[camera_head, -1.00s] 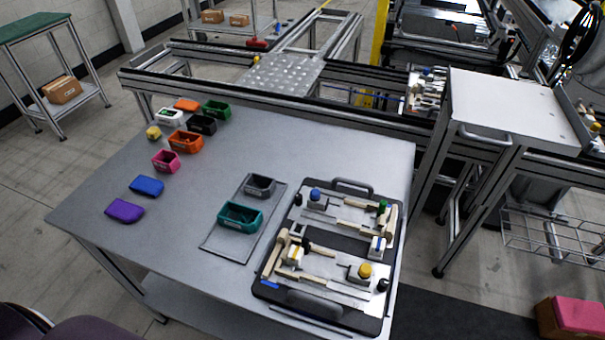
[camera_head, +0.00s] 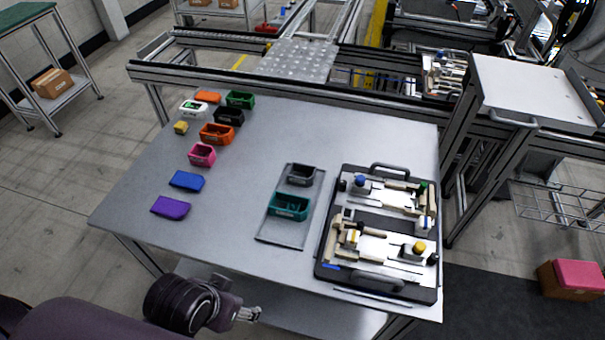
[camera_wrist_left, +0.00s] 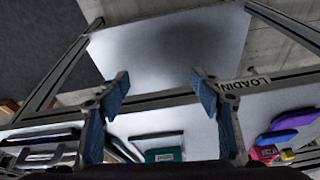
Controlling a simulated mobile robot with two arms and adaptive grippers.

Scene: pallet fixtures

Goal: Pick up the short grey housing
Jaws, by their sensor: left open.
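The short grey housing (camera_head: 300,174) is a small dark grey open box. It sits at the far end of a flat grey tray (camera_head: 275,238) on the table, just behind the larger teal housing (camera_head: 289,207). My left gripper (camera_head: 248,314) is low in front of the table's near edge, well apart from the housings. In the left wrist view its blue-padded fingers (camera_wrist_left: 162,88) are spread with nothing between them. The teal housing (camera_wrist_left: 163,154) shows at the bottom there; I cannot make out the grey one in that view. My right gripper is not in view.
A black fixture pallet (camera_head: 327,243) with several parts lies right of the tray. Purple (camera_head: 171,207), blue (camera_head: 187,180), pink (camera_head: 202,154) and other coloured housings stand at the left. The table (camera_head: 235,225) is bare between them and the tray.

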